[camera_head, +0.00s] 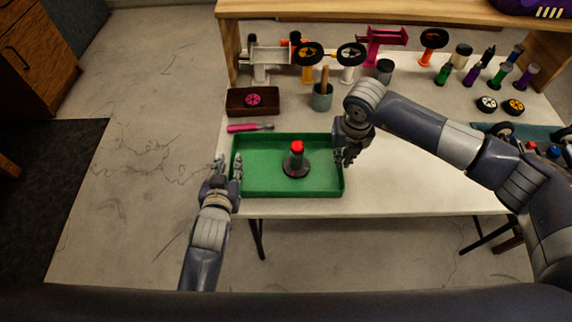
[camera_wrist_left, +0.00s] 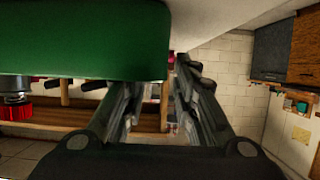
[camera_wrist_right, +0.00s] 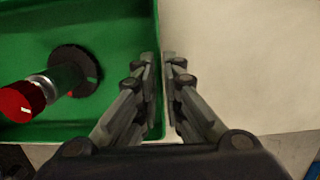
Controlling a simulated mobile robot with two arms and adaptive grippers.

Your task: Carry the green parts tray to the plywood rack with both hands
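The green parts tray (camera_head: 262,191) lies on the white table near its front left edge. A black round-based part with a red top (camera_head: 297,160) stands in it. My left gripper (camera_head: 229,160) is open at the tray's left wall, and the left wrist view shows a gap between its fingers beside the green side (camera_wrist_left: 85,40). My right gripper (camera_head: 345,155) is at the right wall; in the right wrist view its fingers are close together with the wall (camera_wrist_right: 157,125) between them. A plywood rack (camera_head: 390,10) spans the back of the table.
A dark brown box (camera_head: 240,108), a pink-handled tool (camera_head: 243,128) and a grey cup (camera_head: 322,98) sit behind the tray. The table (camera_head: 420,180) right of the tray is clear.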

